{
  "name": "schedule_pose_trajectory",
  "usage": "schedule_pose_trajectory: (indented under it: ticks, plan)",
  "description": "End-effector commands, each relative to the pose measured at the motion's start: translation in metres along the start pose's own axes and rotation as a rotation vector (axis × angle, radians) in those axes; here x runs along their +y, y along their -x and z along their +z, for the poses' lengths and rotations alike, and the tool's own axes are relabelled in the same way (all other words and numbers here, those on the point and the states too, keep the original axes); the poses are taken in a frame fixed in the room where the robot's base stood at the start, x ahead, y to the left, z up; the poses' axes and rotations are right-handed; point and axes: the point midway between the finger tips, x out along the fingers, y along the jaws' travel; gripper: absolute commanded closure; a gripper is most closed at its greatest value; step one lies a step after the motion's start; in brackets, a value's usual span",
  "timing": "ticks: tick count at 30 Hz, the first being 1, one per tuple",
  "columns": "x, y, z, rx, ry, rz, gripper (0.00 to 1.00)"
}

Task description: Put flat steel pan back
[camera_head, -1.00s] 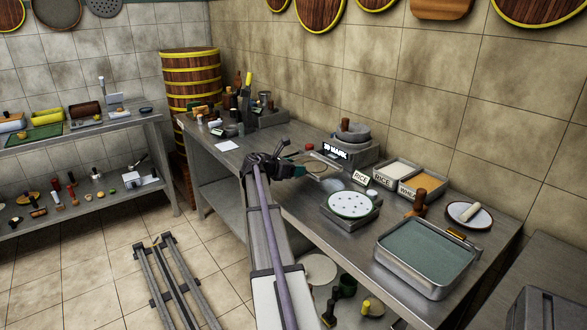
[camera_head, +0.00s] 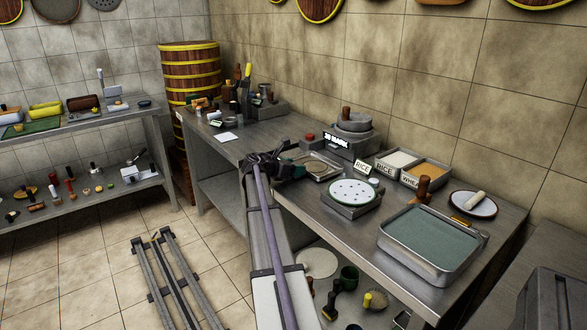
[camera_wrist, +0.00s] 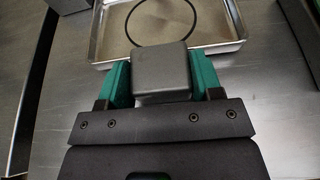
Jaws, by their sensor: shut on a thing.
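The flat steel pan (camera_head: 322,166) is a shallow, bright-rimmed tray at the middle of the steel counter. In the wrist view the pan (camera_wrist: 95,42) lies level just ahead of my fingers, with a thin dark ring (camera_wrist: 130,22) inside it. My gripper (camera_head: 290,168), with green fingers, is shut on a grey block (camera_wrist: 163,72) at the pan's near edge, which looks like its handle. My gripper also shows in the wrist view (camera_wrist: 155,85). The block hides part of the near wall. I cannot tell whether the pan's underside touches the counter.
A white perforated disc (camera_head: 352,191) on a grey base stands right of the pan. A stone mill (camera_head: 354,123) and sign (camera_head: 336,145) stand behind it. Food trays (camera_head: 426,172) and a large steel tray (camera_head: 385,250) are farther right. Bare counter (camera_head: 240,150) lies to the left.

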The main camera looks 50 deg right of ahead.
Motion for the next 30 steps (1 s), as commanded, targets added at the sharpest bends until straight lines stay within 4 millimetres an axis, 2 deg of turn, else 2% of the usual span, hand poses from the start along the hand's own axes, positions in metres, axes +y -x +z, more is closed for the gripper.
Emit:
schedule_pose_trajectory:
  ticks: [12,13,22,30]
  plan:
    - [0.0,-0.0023,-0.0065,-0.001,0.0,0.0,1.0]
    - [0.0,-0.0023,-0.0063,-0.001,0.0,0.0,0.4]
    - [0.0,-0.0021,-0.0058,0.0,0.0,0.0,0.11]
    - [0.0,-0.0021,-0.006,0.0,0.0,0.0,0.11]
